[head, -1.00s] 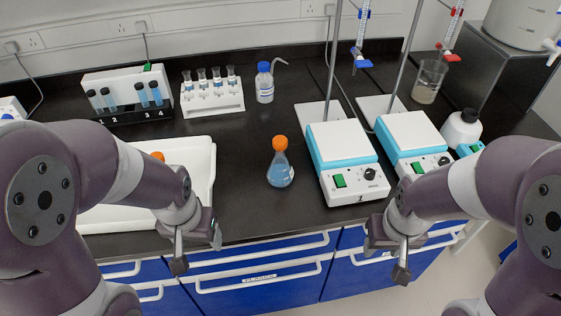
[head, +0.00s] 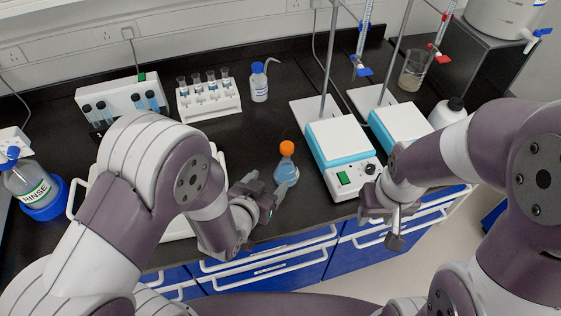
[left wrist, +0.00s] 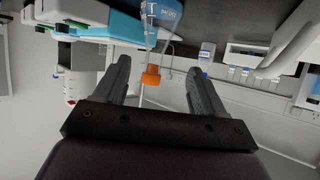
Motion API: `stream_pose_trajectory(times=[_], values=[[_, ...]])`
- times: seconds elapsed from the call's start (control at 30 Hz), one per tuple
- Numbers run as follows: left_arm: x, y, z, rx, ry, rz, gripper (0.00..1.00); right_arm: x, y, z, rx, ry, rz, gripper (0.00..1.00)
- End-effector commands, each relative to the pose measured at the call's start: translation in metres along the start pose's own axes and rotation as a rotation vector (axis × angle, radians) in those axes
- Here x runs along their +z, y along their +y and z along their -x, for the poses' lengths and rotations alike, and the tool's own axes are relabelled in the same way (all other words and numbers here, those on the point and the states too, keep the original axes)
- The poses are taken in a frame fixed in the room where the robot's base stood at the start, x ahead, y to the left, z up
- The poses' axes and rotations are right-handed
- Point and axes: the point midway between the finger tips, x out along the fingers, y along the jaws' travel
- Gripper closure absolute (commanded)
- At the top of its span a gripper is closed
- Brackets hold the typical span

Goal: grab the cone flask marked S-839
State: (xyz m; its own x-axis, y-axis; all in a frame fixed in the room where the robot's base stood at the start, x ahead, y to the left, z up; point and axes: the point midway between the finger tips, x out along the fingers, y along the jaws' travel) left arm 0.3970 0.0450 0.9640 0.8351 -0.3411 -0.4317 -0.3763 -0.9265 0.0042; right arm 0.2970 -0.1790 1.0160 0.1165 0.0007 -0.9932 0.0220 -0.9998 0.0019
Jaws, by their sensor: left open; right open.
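A cone flask (head: 286,174) with blue liquid and an orange cap stands upright on the black bench, left of the nearer hotplate. Its marking is too small to read in the head view. In the left wrist view the orange cap (left wrist: 151,76) appears between my fingers, with the flask's blue body at the top edge and its label unclear. My left gripper (head: 266,188) is open and empty, just left of and in front of the flask. It also shows open in the left wrist view (left wrist: 158,68). My right gripper (head: 385,222) is open and empty by the bench's front edge.
Two hotplates (head: 337,141) with stands and burettes are at the right. A vial rack (head: 209,103), a blue-capped bottle (head: 259,87) and a tube rack (head: 97,127) stand behind. My left arm mostly hides a white tray (head: 78,196). A rinse bottle (head: 30,187) is at left.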

Motion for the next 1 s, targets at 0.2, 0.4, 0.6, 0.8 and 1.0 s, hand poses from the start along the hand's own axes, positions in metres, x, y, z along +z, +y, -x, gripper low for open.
stream_pose_trajectory(times=[0.2, 0.4, 0.6, 0.8, 1.0], values=[[-0.013, -0.001, -0.035, -0.002, 0.057, 0.001, 0.30, 0.000, 0.000, 0.001, 0.000, 0.000, 0.000, 0.53], [-0.015, -0.001, -0.070, -0.001, 0.055, 0.000, 0.30, 0.000, 0.000, 0.002, 0.000, 0.000, 0.000, 0.53], [-0.019, 0.001, -0.101, -0.002, 0.054, 0.000, 0.30, -0.001, 0.000, 0.011, 0.000, 0.000, 0.000, 0.53], [-0.019, 0.001, -0.126, -0.002, 0.055, 0.001, 0.30, -0.001, 0.000, 0.011, 0.000, 0.000, 0.000, 0.53], [-0.018, 0.001, -0.126, -0.002, 0.055, 0.001, 0.33, -0.001, 0.000, 0.011, 0.000, 0.000, 0.000, 0.53]])
